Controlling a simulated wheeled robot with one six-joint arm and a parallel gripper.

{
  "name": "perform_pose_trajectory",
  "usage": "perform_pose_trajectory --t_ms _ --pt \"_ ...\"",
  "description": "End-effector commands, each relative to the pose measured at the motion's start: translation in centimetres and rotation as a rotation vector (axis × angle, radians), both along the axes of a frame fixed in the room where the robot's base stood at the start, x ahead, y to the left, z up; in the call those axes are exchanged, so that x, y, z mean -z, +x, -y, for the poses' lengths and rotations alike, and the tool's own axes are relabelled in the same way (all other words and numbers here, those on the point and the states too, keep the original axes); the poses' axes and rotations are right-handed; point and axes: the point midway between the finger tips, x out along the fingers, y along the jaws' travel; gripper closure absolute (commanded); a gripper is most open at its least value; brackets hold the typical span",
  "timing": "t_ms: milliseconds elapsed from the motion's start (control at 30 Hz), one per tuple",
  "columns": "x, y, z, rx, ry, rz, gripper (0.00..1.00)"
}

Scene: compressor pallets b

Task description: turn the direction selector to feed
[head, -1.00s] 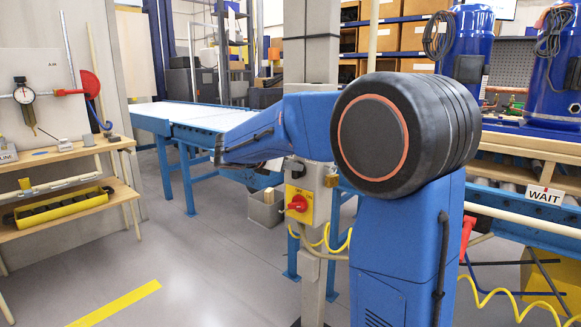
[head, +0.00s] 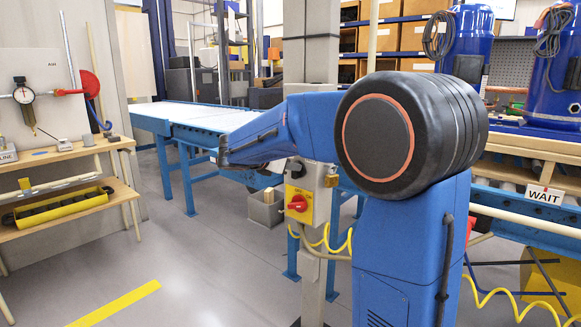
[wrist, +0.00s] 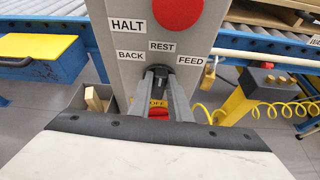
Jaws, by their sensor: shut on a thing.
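The direction selector (wrist: 160,71) is a small dark knob on a grey control post (wrist: 130,70), in the wrist view. White labels BACK, REST (wrist: 162,46) and FEED (wrist: 190,60) sit around it, REST straight above and FEED to the upper right. My gripper (wrist: 161,76) is shut on the selector, one grey finger on each side. The fingers cover much of the knob, so its exact pointing is hard to tell; it looks roughly upright, toward REST.
A red button (wrist: 178,10) with a HALT label is just above the selector. A red rotary switch on a yellow plate (head: 298,203) is lower on the post. A padlock (wrist: 208,78) and a yellow coiled cable (wrist: 225,115) hang close right. A roller conveyor is behind.

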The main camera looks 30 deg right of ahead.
Motion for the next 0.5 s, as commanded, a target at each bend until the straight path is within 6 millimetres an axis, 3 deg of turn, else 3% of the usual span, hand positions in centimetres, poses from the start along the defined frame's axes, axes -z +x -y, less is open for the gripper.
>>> perform_pose_trajectory --t_ms 500 --pt "0.25 -1.05 0.36 -0.001 0.139 0.379 1.0"
